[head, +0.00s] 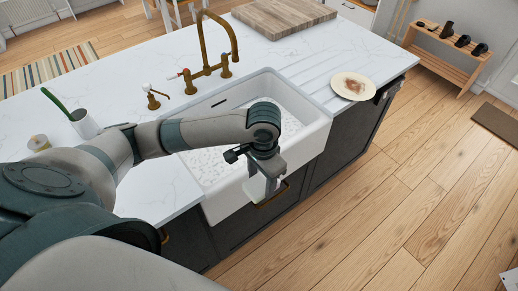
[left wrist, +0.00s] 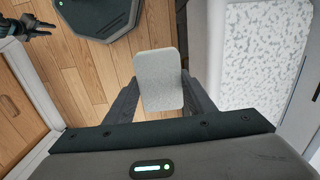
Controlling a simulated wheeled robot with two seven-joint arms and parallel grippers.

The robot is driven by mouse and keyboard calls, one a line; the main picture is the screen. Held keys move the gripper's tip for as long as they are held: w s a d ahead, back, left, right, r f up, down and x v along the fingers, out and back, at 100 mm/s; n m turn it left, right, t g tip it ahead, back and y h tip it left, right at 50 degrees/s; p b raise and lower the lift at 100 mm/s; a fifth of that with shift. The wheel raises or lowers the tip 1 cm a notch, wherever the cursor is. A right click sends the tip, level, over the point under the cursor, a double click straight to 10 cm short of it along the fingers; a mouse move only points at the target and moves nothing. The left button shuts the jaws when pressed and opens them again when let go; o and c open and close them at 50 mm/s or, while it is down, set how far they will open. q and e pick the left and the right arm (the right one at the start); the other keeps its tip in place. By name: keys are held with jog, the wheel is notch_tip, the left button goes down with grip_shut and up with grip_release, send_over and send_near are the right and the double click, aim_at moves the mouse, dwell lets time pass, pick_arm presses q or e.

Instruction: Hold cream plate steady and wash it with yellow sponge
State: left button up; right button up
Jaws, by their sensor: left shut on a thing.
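The cream plate (head: 353,86), with a brown-red stain in its middle, lies on the drainboard right of the sink. My left gripper (head: 262,186) hangs over the front edge of the sink, well apart from the plate. It is shut on a pale grey block with rounded corners (left wrist: 160,80), which looks grey rather than yellow. A small yellowish thing (head: 39,143) sits at the far left of the counter; I cannot tell whether it is a sponge. A dark gripper, seemingly my right one (left wrist: 32,28), shows at the top left of the left wrist view, too small to judge its jaws.
The white sink (head: 310,137) has a brass tap (head: 205,70) behind it and a small brass dispenser (head: 152,97) at its left. A white cup (head: 85,124) with a green-handled brush stands left. A wooden board (head: 283,15) lies at the back. The floor in front is clear.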

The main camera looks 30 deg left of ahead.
aim_at(262, 197)
pick_arm(q)
jog(key=f+n+b, duration=0.1)
jog(key=s+d+f+b, duration=0.1)
jog(key=f, duration=0.1)
jog(key=s+f+n+b, duration=0.1)
jog(key=b, duration=0.1)
jog(key=shift+d+f+n, duration=0.2)
jog(key=shift+d+n, duration=0.05)
jog(key=shift+n, duration=0.05)
notch_tip(262, 197, down, 9)
jog(key=s+n+b, duration=0.1)
jog(key=b, duration=0.8)
jog(key=shift+d+f+n, duration=0.2)
jog(key=shift+d+n, duration=0.1)
